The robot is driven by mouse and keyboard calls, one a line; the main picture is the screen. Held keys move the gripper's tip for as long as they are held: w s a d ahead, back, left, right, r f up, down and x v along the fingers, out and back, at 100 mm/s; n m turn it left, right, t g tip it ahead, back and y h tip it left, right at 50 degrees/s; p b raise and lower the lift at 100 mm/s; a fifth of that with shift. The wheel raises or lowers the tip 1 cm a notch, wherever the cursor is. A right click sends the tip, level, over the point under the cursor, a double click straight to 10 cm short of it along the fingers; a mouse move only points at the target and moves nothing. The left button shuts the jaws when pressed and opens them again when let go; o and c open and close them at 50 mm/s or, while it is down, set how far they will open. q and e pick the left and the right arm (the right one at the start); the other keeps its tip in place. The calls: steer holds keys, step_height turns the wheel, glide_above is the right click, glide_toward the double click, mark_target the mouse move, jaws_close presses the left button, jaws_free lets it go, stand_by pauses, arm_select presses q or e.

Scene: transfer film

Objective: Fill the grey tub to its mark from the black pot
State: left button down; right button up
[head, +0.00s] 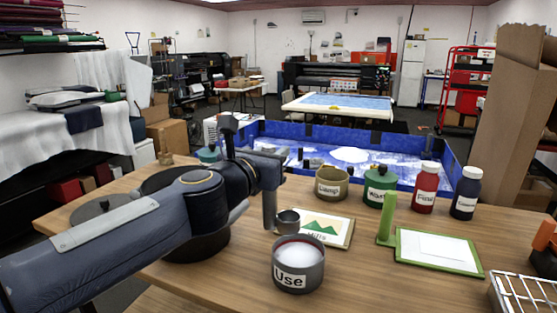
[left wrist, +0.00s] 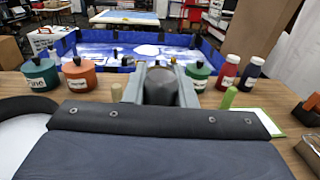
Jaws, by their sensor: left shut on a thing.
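The grey tub (head: 298,272), labelled "Use", stands upright on the table front and holds white material below its rim. Its fill mark is not discernible. The black pot (head: 205,245) is behind my left arm, largely hidden; white material shows inside its dark rim in the left wrist view (left wrist: 20,135). My left gripper (head: 270,180) is shut on a small grey scoop (head: 288,222), seen as a cup on an upright handle. The cup is just behind and above the tub, apparently upright; its contents cannot be told. My right gripper is not in view.
A picture card (head: 325,230) lies behind the tub. A green-framed board (head: 438,250) with a green handle is at right. An olive tub (head: 331,185), a green pot (head: 378,187), a red bottle (head: 425,188) and a dark blue bottle (head: 465,193) line the back. A wire rack (head: 520,290) is front right.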

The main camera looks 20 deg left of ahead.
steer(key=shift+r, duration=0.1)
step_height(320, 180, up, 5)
steer(key=p, duration=0.5)
stand_by(0.4)
stand_by(0.8)
